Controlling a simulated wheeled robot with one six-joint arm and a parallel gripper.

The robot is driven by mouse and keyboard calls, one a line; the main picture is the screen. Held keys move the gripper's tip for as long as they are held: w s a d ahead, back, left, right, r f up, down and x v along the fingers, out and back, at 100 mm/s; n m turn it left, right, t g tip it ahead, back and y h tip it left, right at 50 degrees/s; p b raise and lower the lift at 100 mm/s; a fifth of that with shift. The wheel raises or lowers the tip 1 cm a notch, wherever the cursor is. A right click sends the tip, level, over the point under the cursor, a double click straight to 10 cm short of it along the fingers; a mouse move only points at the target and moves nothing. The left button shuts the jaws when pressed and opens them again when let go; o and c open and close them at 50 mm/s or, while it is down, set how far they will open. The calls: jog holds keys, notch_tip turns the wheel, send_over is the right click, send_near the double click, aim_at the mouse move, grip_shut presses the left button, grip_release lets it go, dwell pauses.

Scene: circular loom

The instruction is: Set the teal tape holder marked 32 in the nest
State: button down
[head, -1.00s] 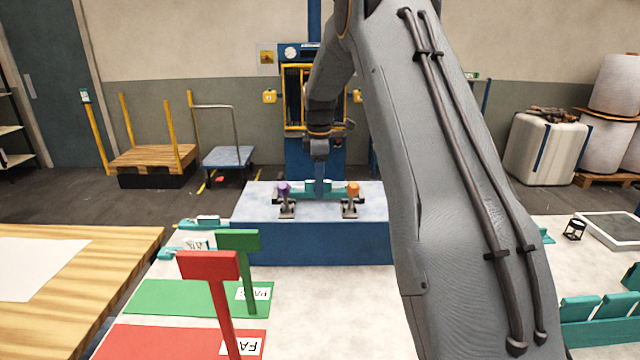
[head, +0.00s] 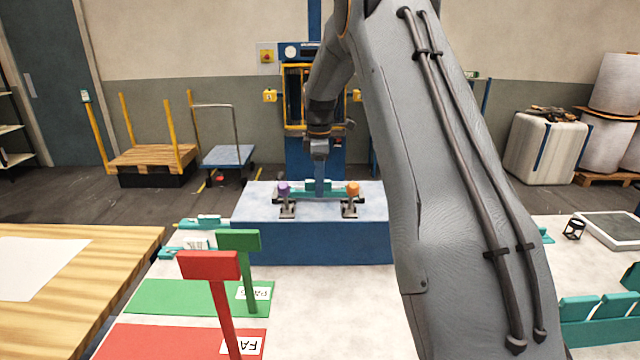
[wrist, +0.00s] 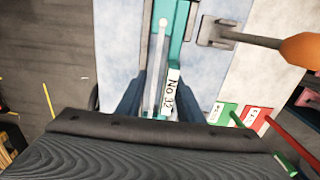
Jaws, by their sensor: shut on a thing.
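The teal tape holder (head: 334,189) lies lengthwise across the top of the blue block (head: 312,245), between a clamp with a purple handle (head: 284,188) and one with an orange handle (head: 352,188). In the wrist view the holder (wrist: 180,40) carries a white label reading No 32. My gripper (head: 319,188) comes down from above and is shut on the holder near its middle; its dark fingers (wrist: 160,95) flank the holder in the wrist view. The nest's seat is hidden under the holder, so I cannot tell whether the holder rests fully in it.
A green sign (head: 238,241) and a red sign (head: 208,265) stand on green and red mats at front left. More teal holders (head: 590,315) stand at right. In the wrist view the orange handle (wrist: 300,50) lies right of the holder. A blue press stands behind.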

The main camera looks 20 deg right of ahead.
jog(key=shift+f, duration=0.15)
jog(key=shift+f, duration=0.35)
jog(key=shift+s+f, duration=0.2)
jog(key=c, duration=1.2)
grip_release()
jog(key=shift+s+a, duration=0.1)
jog(key=shift+o, duration=0.2)
jog(key=shift+r, duration=0.1)
jog(key=shift+r, duration=0.25)
jog(key=r+b, duration=0.1)
jog(key=r, duration=0.2)
jog(key=r+b, duration=0.2)
jog(key=r, duration=0.1)
jog(key=shift+w+r, duration=0.2)
jog(key=shift+r, duration=0.1)
jog(key=shift+s+r, duration=0.15)
jog(key=shift+r, duration=0.6)
